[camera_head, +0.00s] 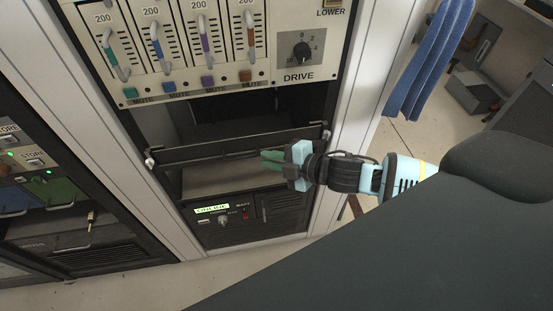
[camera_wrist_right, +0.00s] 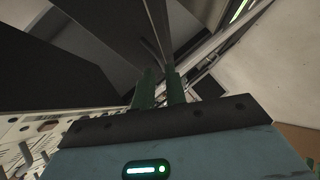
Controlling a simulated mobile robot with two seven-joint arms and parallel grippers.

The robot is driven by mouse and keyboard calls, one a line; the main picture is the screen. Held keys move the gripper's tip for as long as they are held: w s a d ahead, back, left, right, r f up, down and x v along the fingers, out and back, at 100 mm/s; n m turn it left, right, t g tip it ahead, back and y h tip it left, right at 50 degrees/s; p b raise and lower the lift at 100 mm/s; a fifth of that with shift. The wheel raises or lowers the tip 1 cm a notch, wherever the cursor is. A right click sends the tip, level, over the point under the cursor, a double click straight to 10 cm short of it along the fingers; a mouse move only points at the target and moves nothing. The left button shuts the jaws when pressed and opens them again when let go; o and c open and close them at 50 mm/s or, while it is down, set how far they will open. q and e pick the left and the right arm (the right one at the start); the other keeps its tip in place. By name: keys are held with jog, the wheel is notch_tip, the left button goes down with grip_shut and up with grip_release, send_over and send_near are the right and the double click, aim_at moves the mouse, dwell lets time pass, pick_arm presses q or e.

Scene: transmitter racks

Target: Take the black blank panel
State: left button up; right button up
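The black blank panel (camera_head: 215,149) is a narrow dark strip across the rack opening in the head view, with a pale knob at each end. Dark gaps show above and below it. My right gripper (camera_head: 271,159) reaches in from the right, its green fingers at the right half of the panel front. In the wrist view the fingers (camera_wrist_right: 160,88) stand a little apart, with thin grey edges running toward the gap between them. Whether they grip the panel cannot be made out. My left gripper is not in view.
Above the opening is a fader unit (camera_head: 290,77) with a DRIVE knob. Below is a unit with a lit green display (camera_head: 212,209). A second rack (camera_head: 50,195) stands at left. A blue cloth (camera_head: 428,60) hangs at the upper right.

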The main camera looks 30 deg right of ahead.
aim_at(254, 156)
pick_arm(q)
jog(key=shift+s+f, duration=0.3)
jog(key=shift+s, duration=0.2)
pick_arm(e)
jog(key=shift+x, duration=3.15)
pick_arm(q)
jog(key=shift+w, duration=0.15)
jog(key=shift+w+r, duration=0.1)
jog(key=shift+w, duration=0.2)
pick_arm(e)
grip_shut()
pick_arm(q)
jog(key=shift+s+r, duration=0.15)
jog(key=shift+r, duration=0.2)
pick_arm(e)
jog(key=shift+r, duration=0.4)
pick_arm(q)
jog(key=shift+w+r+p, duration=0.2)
jog(key=shift+p, duration=0.15)
pick_arm(e)
jog(key=shift+r, duration=0.2)
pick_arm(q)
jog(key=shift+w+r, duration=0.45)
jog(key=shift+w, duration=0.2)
pick_arm(e)
jog(key=shift+r, duration=0.35)
pick_arm(q)
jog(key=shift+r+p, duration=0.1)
jog(key=shift+p, duration=0.2)
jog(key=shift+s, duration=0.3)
